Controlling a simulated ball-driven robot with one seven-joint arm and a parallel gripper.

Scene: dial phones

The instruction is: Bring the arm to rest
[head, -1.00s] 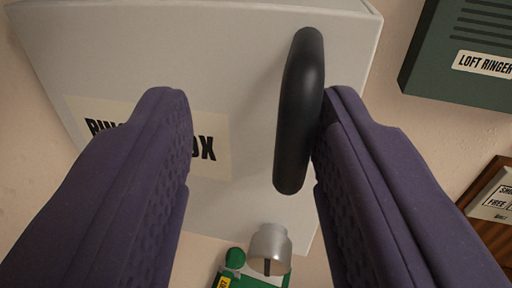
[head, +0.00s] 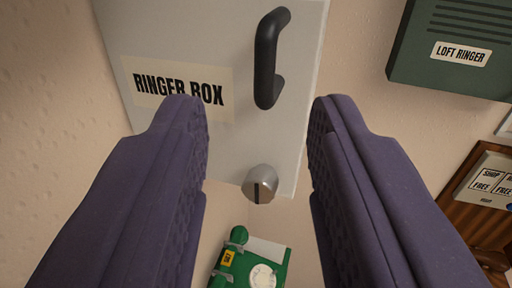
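My gripper (head: 258,115) shows in the head view as two purple padded fingers, spread wide apart with nothing held between them. Beyond them is a light grey box (head: 205,40) labelled "RINGER BOX". Its black handle (head: 266,60) shows between the fingers and stands apart from both. A silver lock knob (head: 260,184) with a dark slot sits at the box's lower right. The left finger overlaps the lower edge of the label.
A green dial phone (head: 240,265) with a yellow tag is below the box. A dark green box (head: 455,50) labelled "LOFT RINGER" is on the wall at upper right.

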